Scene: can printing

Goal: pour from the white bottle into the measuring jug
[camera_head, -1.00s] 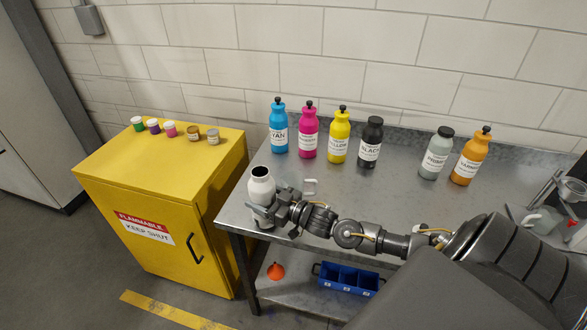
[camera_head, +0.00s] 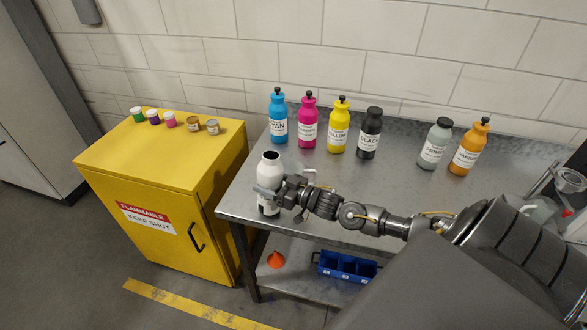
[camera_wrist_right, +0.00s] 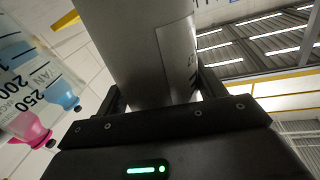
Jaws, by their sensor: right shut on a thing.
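The white bottle (camera_head: 268,203) is at the left end of the steel table, with its open dark mouth facing up. My right gripper (camera_head: 271,193) is shut on its side. In the right wrist view the bottle (camera_wrist_right: 145,50) rises between the fingers, its label partly showing. The clear measuring jug (camera_wrist_right: 30,75) with printed volume marks stands at the left of that view, apart from the bottle. In the head view only a pale part like its handle (camera_head: 309,175) shows behind my gripper. I cannot tell whether the bottle touches the table. My left gripper is out of view.
Cyan (camera_head: 278,127), magenta (camera_head: 308,132), yellow (camera_head: 339,135), black (camera_head: 370,142), grey (camera_head: 435,153) and orange (camera_head: 468,158) bottles line the table's back. A yellow cabinet (camera_head: 165,155) with small jars stands left. An orange funnel (camera_head: 276,260) and blue bin (camera_head: 345,267) sit below.

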